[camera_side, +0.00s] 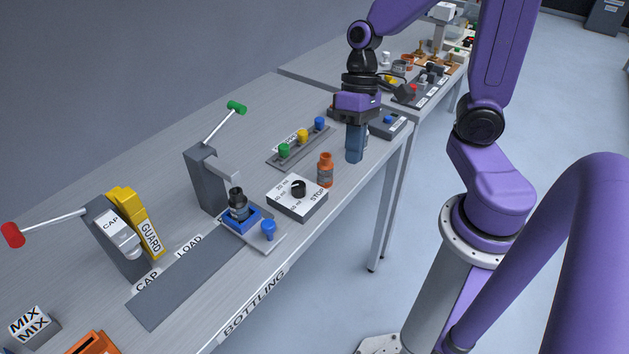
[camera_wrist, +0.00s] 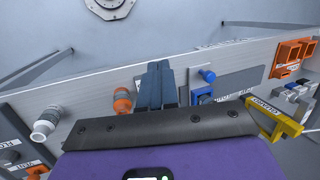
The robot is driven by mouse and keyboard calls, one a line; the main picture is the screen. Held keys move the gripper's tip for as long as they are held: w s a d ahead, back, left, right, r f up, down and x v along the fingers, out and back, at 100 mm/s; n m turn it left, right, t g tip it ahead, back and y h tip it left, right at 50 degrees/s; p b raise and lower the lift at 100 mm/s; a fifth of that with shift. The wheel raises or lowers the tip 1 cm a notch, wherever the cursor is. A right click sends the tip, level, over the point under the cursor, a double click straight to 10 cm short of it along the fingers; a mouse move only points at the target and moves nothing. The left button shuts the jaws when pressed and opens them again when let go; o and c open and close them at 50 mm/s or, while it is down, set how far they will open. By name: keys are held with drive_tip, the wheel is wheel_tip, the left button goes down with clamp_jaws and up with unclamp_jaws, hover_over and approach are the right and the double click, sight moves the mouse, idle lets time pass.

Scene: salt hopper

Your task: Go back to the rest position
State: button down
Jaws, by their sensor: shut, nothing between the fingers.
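My gripper (camera_side: 355,156) hangs pointing down over the right part of the bottling bench, its blue-grey fingers together and empty. In the wrist view my gripper (camera_wrist: 158,66) also shows its fingers side by side with nothing between them. An orange bottle (camera_side: 325,170) stands on the bench just left of my fingers, apart from them in the side view. It also shows in the wrist view (camera_wrist: 122,101), left of the fingers. How high the fingertips are above the bench is hard to tell.
A dial box (camera_side: 313,207) marked STOP stands front left of the orange bottle. A press with a green-knobbed lever (camera_side: 203,178) has a dark bottle (camera_side: 238,207) in a blue holder. Coloured buttons (camera_side: 302,136) sit behind. A yellow guard (camera_side: 137,220) stands farther left.

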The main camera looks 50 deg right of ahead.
drive_tip(key=s+a+r+n+t+h, duration=0.2)
drive_tip(key=s+n+h, duration=0.1)
drive_tip(key=s+n, duration=0.7)
drive_tip(key=shift+a+n, duration=0.15)
drive_tip(key=shift+n, duration=0.65)
drive_tip(key=shift+r, duration=0.1)
idle(0.9)
